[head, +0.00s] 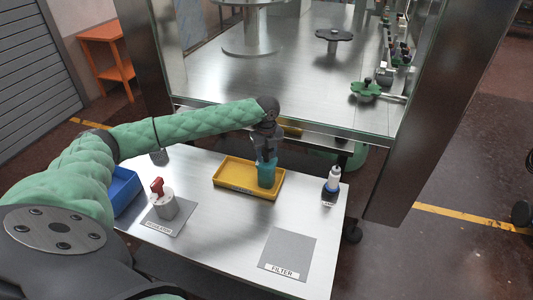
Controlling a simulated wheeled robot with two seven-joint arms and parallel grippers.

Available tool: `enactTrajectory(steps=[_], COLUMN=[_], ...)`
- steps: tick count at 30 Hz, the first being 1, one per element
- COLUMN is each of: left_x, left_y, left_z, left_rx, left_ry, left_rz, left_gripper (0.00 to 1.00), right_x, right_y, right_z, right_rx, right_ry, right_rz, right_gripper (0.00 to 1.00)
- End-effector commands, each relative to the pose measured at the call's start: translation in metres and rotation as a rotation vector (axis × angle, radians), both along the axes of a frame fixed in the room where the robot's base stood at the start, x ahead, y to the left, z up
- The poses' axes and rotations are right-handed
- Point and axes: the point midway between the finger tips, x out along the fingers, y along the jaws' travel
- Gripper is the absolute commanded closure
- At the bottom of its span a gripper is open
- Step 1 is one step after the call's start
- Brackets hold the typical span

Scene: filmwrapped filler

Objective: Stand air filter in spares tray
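The air filter appears to be the teal cylinder (267,178), upright in the right part of the shallow yellow tray (230,181), which I take for the spares tray. My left gripper (265,160) reaches over the tray from above, pointing down. Its fingers are around the top of the teal cylinder and look shut on it. Whether the cylinder's base touches the tray floor is hard to tell. The grey mat labelled FILTER (288,252) is empty. My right gripper is not in view.
A grey regulator with a red handle (165,202) stands on its labelled mat at left. A blue bin (124,190) is at the table's left edge. Behind the table is a metal-framed enclosure (290,80).

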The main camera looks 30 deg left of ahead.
Motion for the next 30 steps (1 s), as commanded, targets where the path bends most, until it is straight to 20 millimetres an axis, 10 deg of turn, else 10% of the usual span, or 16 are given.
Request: enactTrajectory(steps=[11, 30], left_x=[0.0, 0.001], left_y=[0.0, 0.0], left_z=[0.009, 0.102], left_rx=[0.0, 0.0], left_ry=[-0.001, -0.002], left_rz=[0.0, 0.0], left_gripper=[0.59, 0.59], right_x=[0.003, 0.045], right_y=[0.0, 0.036], right_z=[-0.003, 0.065], right_rx=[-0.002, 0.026], right_ry=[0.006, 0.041], right_rz=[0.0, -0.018], right_gripper=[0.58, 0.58])
